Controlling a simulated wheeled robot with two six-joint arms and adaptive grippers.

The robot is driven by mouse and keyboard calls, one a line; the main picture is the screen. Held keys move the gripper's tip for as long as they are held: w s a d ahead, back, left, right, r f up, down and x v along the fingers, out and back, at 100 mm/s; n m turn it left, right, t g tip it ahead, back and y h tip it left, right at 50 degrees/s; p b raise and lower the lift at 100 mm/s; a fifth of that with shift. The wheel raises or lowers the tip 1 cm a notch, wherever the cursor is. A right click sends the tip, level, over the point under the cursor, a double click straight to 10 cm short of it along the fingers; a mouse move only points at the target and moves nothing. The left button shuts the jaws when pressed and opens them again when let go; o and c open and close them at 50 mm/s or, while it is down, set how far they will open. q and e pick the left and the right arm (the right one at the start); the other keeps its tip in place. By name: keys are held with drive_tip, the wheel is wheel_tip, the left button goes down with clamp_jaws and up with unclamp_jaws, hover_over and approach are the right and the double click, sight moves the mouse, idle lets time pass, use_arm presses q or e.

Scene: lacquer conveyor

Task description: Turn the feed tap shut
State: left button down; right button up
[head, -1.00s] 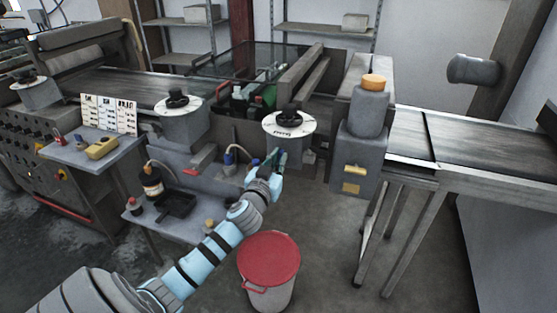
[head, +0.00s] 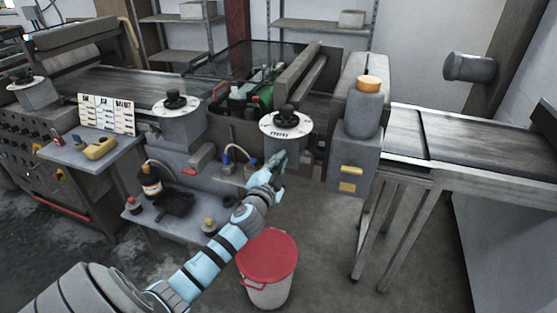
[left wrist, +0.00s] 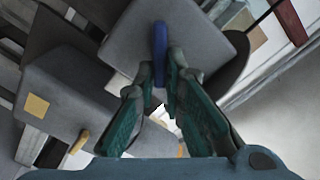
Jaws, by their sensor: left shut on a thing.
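In the left wrist view a narrow blue handle (left wrist: 160,45), seemingly the feed tap's, stands out from a grey housing (left wrist: 115,40). My left gripper (left wrist: 163,75) has its green fingers shut on the blue handle, one on each side. In the head view my left gripper (head: 277,160) is below the white dial plate with a black knob (head: 285,122); the fingers hide the handle there. My right gripper is not in view.
A red-lidded bucket (head: 267,257) stands on the floor below my left arm. A red lever (head: 201,155) is to the left. A low shelf (head: 185,222) holds bottles and a dark tray. A grey box with yellow labels (head: 351,160) stands right of the gripper.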

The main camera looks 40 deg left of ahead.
use_arm(q)
drive_tip(key=shift+d+f+m+p, duration=0.1)
drive_tip(key=shift+f+m+p, duration=0.1)
drive_tip(key=shift+m, duration=1.15)
drive_tip(key=shift+f+m+p, duration=0.15)
drive_tip(key=shift+m+p, duration=0.1)
drive_tip(key=shift+m, duration=1.15)
drive_tip(key=shift+d+f+m+p, duration=0.1)
drive_tip(key=shift+f+m+p, duration=0.1)
drive_tip(key=shift+m, duration=1.15)
drive_tip(key=c, duration=1.7)
unclamp_jaws()
drive_tip(key=v, duration=1.2)
drive_tip(key=shift+w, duration=0.1)
